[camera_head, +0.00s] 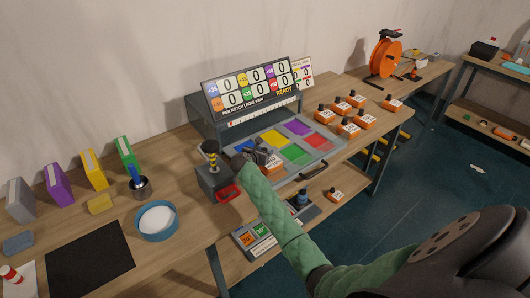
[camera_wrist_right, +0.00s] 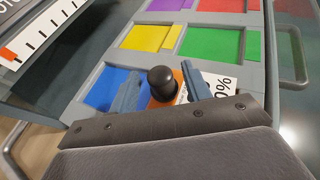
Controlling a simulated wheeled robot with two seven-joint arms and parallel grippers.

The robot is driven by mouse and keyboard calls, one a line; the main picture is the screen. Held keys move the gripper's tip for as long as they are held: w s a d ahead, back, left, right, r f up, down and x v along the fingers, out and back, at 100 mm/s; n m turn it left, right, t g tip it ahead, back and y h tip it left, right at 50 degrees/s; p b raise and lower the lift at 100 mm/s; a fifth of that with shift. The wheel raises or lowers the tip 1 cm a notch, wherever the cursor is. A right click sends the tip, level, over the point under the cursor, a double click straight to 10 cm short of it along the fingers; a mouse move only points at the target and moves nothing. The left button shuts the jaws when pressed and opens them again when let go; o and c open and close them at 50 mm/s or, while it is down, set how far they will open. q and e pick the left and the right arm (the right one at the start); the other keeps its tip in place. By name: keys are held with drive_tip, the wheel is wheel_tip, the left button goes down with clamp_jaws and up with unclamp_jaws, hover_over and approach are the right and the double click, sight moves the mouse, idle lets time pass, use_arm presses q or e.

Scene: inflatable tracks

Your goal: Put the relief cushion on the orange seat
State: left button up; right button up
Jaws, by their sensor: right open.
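An orange block with a black knob and a white percent label, which looks like the relief cushion (camera_head: 272,168), sits at the front of the grey tray of coloured seats. In the right wrist view its black knob (camera_wrist_right: 162,82) is between the fingers of my right gripper (camera_wrist_right: 165,90). The fingers are apart, one on each side of the knob, and my right gripper (camera_head: 258,156) hides part of the block in the head view. An orange seat cannot be told apart from the block. Blue (camera_head: 243,145), yellow (camera_head: 273,138), green (camera_head: 294,154), purple (camera_head: 297,127) and red (camera_head: 318,141) seats show bare.
Several similar orange blocks (camera_head: 348,127) stand right of the tray. A scoreboard (camera_head: 252,88) rises behind it. A black box with a yellow-striped plunger (camera_head: 213,170) and a red handle (camera_head: 229,193) stands close at the left. A tray handle (camera_head: 314,170) sticks out in front.

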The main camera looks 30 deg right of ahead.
drive_tip(key=b+v, duration=0.2)
drive_tip(key=v, duration=0.4)
drive_tip(key=shift+s+a, duration=0.2)
drive_tip(key=shift+a, duration=0.05)
use_arm(q)
drive_tip(key=w, duration=0.1)
drive_tip(key=w+f, duration=0.1)
drive_tip(key=w, duration=0.1)
drive_tip(key=w+f+b, duration=0.1)
drive_tip(key=shift+w+d+f, duration=0.1)
drive_tip(key=shift+w+d, duration=0.05)
drive_tip(key=shift+d, duration=0.2)
use_arm(e)
drive_tip(key=v, duration=0.3)
drive_tip(key=shift+r, duration=0.25)
use_arm(q)
drive_tip(key=shift+s, duration=0.2)
